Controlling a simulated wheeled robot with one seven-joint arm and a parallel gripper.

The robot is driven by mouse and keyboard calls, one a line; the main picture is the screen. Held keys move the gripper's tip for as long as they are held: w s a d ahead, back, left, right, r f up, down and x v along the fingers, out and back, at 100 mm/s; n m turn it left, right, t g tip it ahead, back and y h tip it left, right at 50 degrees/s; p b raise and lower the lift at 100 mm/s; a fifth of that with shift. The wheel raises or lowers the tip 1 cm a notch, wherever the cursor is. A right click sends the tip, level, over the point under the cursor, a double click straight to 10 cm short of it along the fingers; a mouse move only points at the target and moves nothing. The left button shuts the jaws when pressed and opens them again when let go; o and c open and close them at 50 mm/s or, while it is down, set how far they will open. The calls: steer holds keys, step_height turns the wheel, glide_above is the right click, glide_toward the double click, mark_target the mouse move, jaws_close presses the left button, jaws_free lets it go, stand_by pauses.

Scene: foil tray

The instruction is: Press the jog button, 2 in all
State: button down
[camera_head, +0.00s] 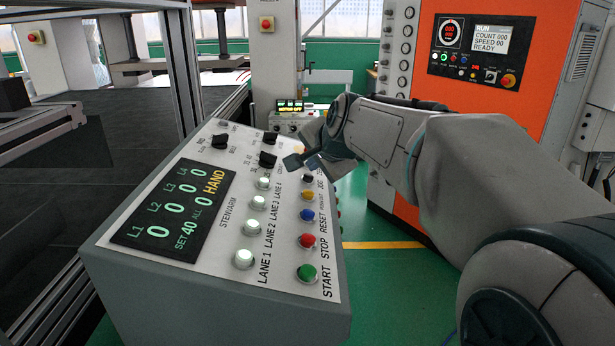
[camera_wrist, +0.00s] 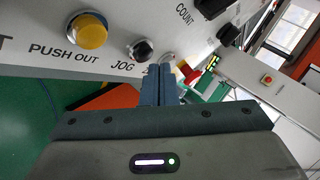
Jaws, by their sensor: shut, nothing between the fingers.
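The jog button (camera_wrist: 141,49) is a small black cap in a silver ring, with the word JOG beside it in the wrist view. In the head view the jog button (camera_head: 308,179) sits at the far end of the right-hand button column on the sloped grey console (camera_head: 150,255). My gripper (camera_wrist: 160,70) is shut and empty. Its fingertips show just right of and below the jog button in the wrist view, apart from it in the picture. In the head view my gripper (camera_head: 292,162) is over the console's far right part. The height of the tips above the panel is unclear.
The yellow push-out button (camera_wrist: 88,30) is beside the jog button. Blue, red and green buttons (camera_head: 307,272) follow nearer. Black selector knobs (camera_head: 268,160) stand left of my gripper. A red button (camera_wrist: 188,73) shows beyond the fingertips. The display (camera_head: 175,212) reads HAND, with zeros.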

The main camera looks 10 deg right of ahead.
steer(key=shift+f, duration=0.25)
steer(key=shift+a+f+b, duration=0.2)
steer(key=shift+f+b, duration=0.3)
stand_by(0.6)
steer(key=shift+r, duration=0.1)
steer(key=shift+d+r+p, duration=0.25)
steer(key=shift+r+p, duration=0.3)
steer(key=shift+r, duration=0.25)
steer(key=r+p, duration=0.1)
steer(key=r, duration=0.1)
steer(key=d+r+p, duration=0.1)
steer(key=r+p, duration=0.1)
steer(key=shift+s+d+r, duration=0.15)
steer(key=shift+d+r, duration=0.05)
steer(key=shift+r, duration=0.2)
steer(key=shift+a, duration=0.1)
stand_by(2.4)
